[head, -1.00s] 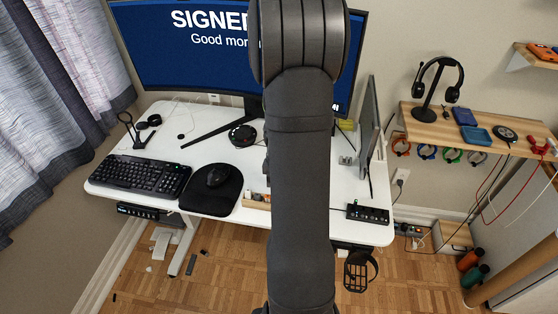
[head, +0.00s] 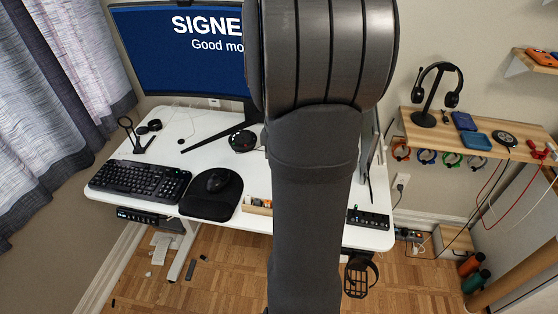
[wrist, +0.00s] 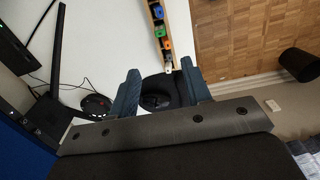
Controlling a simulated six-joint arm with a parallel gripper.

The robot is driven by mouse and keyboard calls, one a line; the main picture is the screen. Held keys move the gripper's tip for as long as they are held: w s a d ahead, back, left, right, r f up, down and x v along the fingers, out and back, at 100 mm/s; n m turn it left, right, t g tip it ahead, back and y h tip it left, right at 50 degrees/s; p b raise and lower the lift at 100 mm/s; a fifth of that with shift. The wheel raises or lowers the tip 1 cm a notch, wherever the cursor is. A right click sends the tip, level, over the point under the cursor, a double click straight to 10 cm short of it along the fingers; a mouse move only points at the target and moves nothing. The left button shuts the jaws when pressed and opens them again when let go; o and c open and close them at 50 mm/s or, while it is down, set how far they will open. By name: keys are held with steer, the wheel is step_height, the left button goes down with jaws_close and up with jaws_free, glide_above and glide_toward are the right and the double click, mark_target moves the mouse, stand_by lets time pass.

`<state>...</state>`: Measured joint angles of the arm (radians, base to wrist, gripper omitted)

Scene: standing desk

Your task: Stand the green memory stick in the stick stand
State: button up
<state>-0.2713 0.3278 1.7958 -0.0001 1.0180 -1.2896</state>
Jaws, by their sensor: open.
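A small green block (wrist: 160,31), which may be the green memory stick, sits among orange and blue pieces in a narrow wooden tray (wrist: 151,24) in the wrist view. My gripper (wrist: 159,67) is open and empty, its two blue-grey fingers spread above the desk near the tray's end and the mouse. A black slotted box (head: 368,217) stands at the desk's front right in the head view. I cannot tell whether it is the stick stand; a tiny green spot shows at its left end. My arm hides the gripper in the head view.
The mouse (head: 216,180) lies on a black pad (head: 207,202) beside the keyboard (head: 138,184). A round black device (head: 242,138) sits near the monitor (head: 181,50). White desk top (head: 205,153) is bare between them. A wooden shelf (head: 440,132) with a headset is at right.

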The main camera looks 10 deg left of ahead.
steer(key=shift+c, duration=1)
steer(key=shift+f, duration=0.45)
steer(key=c, duration=0.3)
steer(key=shift+n, duration=0.8)
step_height(320, 180, down, 6)
steer(key=shift+r, duration=0.1)
jaws_close()
steer(key=shift+f, duration=2.9)
